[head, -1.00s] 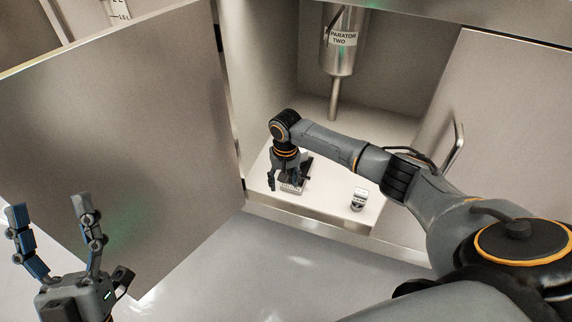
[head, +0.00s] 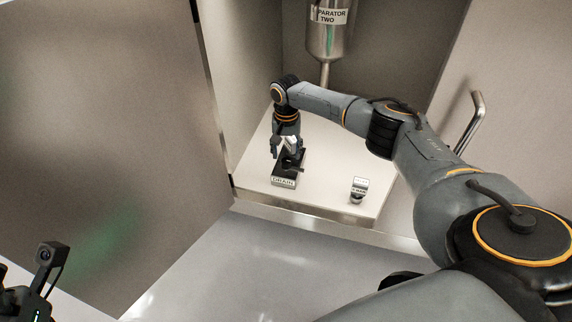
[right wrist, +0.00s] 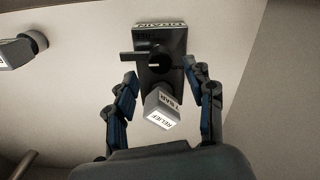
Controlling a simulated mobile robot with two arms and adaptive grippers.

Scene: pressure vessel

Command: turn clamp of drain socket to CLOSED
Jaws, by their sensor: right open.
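The drain socket (head: 284,181) is a black block with a white DRAIN label on the cabinet floor. It also shows in the right wrist view (right wrist: 176,82). Its dark round clamp (right wrist: 158,58) has a short lever pointing left in that view; no CLOSED mark is readable. My right gripper (head: 284,150) is open above the socket's rear end. In the right wrist view, its fingers (right wrist: 163,79) stand on either side of a pale grey relief piece (right wrist: 162,109) labelled RELIEF, at the block's near end. Only part of my left gripper's body (head: 22,303) shows; its fingers are out of frame.
A small labelled fitting (head: 359,189) stands right of the socket on the cabinet floor. A steel vessel (head: 331,40) hangs behind. The cabinet has open door panels (head: 110,130) at left and right, the right with a bar handle (head: 470,122). The floor between them is clear.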

